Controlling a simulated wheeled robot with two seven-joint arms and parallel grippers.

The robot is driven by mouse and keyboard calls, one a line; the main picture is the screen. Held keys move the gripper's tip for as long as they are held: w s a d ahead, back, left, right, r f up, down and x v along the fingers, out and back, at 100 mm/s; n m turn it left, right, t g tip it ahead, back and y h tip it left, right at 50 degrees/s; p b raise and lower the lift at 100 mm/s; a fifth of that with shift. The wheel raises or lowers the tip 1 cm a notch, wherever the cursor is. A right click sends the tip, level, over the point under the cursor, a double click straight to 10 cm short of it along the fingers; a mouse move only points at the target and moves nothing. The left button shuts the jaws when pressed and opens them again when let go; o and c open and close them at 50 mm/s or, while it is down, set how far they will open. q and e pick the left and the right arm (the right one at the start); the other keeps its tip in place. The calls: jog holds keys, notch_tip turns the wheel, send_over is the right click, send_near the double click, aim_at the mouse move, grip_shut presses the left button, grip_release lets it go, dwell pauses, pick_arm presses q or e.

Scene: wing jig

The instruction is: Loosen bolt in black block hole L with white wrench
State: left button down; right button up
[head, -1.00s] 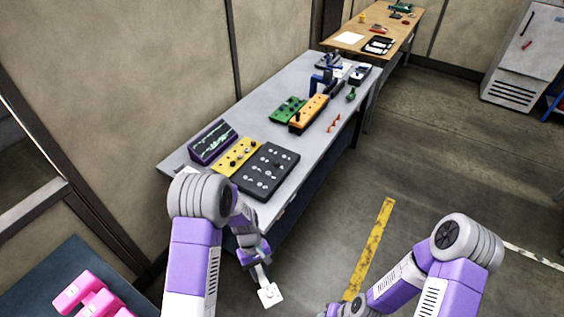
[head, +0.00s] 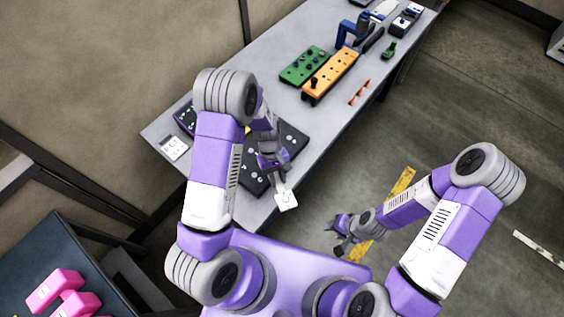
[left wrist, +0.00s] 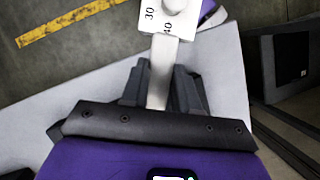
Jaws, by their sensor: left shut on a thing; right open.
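The white wrench (head: 287,201) is in my left gripper (head: 276,172), its square head pointing down and away from the fingers near the table's front edge. In the left wrist view the wrench (left wrist: 167,18) shows the numbers 30 and 40, and its handle runs between the fingers of the left gripper (left wrist: 160,92). The black block (head: 294,140) lies on the table behind and beside the left gripper, partly hidden by my left arm. Its hole letters are too small to read. My right gripper (head: 342,243) is open and empty over the floor, right of the table.
The grey table (head: 325,128) also holds a green block (head: 303,65), an orange block (head: 330,76), red rods (head: 359,93) and a blue clamp-like tool (head: 352,28). A dark stand with pink dumbbells (head: 62,290) is at lower left. Floor right of the table is open.

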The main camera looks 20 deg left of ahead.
pick_arm(q)
jog(key=shift+s+f+b, duration=0.35)
jog(key=shift+f+b, duration=0.3)
jog(key=shift+f, duration=0.1)
jog(key=shift+w+f+b, duration=0.15)
jog(key=shift+f+b, duration=0.75)
jog(key=shift+f, duration=0.4)
jog(key=shift+d, duration=0.1)
jog(key=shift+f, duration=0.15)
jog(key=shift+f+b, duration=0.7)
jog(key=shift+b, duration=0.05)
jog(key=shift+s, duration=0.2)
